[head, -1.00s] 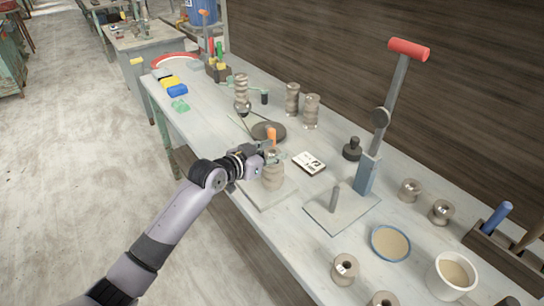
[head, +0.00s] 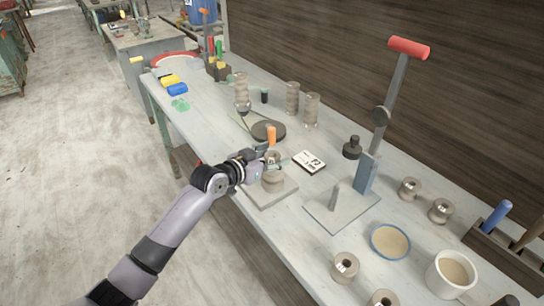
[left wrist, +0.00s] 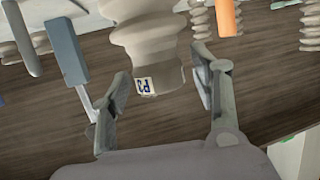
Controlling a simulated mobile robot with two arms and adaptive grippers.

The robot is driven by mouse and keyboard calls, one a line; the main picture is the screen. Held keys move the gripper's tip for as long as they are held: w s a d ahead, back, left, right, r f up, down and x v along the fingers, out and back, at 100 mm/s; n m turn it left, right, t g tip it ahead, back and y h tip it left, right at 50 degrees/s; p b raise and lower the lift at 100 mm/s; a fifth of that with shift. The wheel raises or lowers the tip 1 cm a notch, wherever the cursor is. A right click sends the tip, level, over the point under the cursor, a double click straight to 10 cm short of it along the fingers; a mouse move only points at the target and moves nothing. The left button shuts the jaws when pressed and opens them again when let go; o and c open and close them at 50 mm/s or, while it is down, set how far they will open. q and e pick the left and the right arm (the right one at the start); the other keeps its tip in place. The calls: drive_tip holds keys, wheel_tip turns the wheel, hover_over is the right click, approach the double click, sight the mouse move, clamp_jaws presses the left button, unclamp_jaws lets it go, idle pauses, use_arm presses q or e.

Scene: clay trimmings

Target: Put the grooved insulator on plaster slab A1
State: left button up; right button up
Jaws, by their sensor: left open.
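A grey-beige ridged insulator (head: 272,180) stands upright on a pale square slab (head: 262,198) near the front edge of the bench. I cannot read a marking on the slab. My left gripper (head: 272,162) is at the insulator's upper part, with its fingers open. In the left wrist view the insulator (left wrist: 150,42) appears upside down, with a small blue-and-white label (left wrist: 146,86). There the gripper's fingers (left wrist: 160,95) stand apart on either side of it, with visible gaps. My right gripper is not in view.
A grey lever press with a red handle (head: 408,48) stands to the right. Behind the insulator are a dark round disc (head: 268,131), an orange-handled tool (head: 271,136) and a white card (head: 309,161). More ridged insulators (head: 311,110) stand farther back. Spools and bowls (head: 390,242) lie front right.

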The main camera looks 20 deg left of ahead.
use_arm(q)
drive_tip(key=shift+r, duration=0.2)
drive_tip(key=shift+s+a, duration=0.2)
drive_tip(key=shift+s, duration=0.15)
drive_tip(key=b+v, duration=0.1)
drive_tip(key=v, duration=1)
drive_tip(key=shift+s+r, duration=0.1)
